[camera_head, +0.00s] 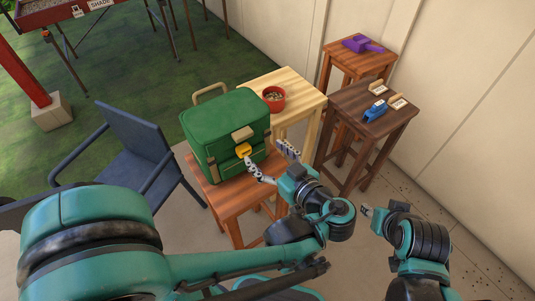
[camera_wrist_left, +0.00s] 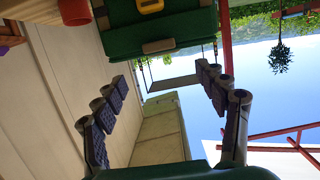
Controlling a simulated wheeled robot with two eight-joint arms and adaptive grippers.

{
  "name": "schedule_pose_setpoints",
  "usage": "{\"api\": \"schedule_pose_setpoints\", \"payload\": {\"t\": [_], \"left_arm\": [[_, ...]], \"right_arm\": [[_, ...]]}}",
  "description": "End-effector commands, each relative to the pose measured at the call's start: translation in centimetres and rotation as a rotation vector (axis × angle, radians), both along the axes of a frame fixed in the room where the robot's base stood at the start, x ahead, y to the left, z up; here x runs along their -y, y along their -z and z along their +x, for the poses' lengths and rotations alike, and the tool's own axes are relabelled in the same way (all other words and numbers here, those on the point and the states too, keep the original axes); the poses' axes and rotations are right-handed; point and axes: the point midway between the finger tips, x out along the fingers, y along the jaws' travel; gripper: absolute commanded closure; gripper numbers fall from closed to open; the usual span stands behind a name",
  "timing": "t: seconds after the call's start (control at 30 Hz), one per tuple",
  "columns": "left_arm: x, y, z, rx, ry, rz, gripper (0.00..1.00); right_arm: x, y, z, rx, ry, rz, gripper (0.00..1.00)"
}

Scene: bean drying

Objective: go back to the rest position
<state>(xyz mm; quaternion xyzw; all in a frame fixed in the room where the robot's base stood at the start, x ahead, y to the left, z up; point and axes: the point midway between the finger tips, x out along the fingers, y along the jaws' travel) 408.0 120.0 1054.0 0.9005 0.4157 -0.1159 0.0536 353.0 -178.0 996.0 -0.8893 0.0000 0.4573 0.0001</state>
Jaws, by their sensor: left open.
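My left gripper (camera_head: 270,166) is open and empty in the head view, its fingers spread in front of the green box. In the left wrist view its two fingers (camera_wrist_left: 165,98) are wide apart with nothing between them. The closed green box (camera_head: 222,125) stands on a reddish wooden stool, with a yellow latch (camera_head: 243,150) on its front. The box also shows beyond the fingers in the left wrist view (camera_wrist_left: 185,28). My right gripper (camera_head: 383,209) is at the lower right, partly hidden by its own arm; its opening is unclear.
A red pot (camera_head: 273,98) stands on a pale wooden table. A dark table (camera_head: 370,98) bears a blue tool (camera_head: 376,111) and small wooden pieces. A purple scoop (camera_head: 361,44) lies on another stool. A blue chair (camera_head: 138,150) stands left of the box; the wall is at right.

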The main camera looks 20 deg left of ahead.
Motion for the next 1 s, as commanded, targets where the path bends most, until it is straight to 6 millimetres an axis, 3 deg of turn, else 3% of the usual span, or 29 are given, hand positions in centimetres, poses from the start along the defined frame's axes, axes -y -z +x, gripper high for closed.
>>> {"api": "schedule_pose_setpoints", "payload": {"t": [0.6,0.77,0.9,1.0], "left_arm": [[-0.3,0.2,-0.1,-0.027,0.002,-0.002,0.28],[-3.5,2.4,-0.2,-0.283,0.054,-0.029,0.28],[-6.6,5.8,-2.0,-0.607,0.228,-0.130,0.28],[-7.1,7.3,-3.7,-0.734,0.410,-0.219,0.28]], "right_arm": [[0.0,0.0,0.0,0.000,0.000,0.000,0.60],[0.0,0.0,0.0,0.000,0.000,0.000,0.60],[0.0,0.0,0.0,0.000,0.000,0.000,0.60],[0.0,0.0,0.0,0.000,0.000,0.000,0.60]]}}
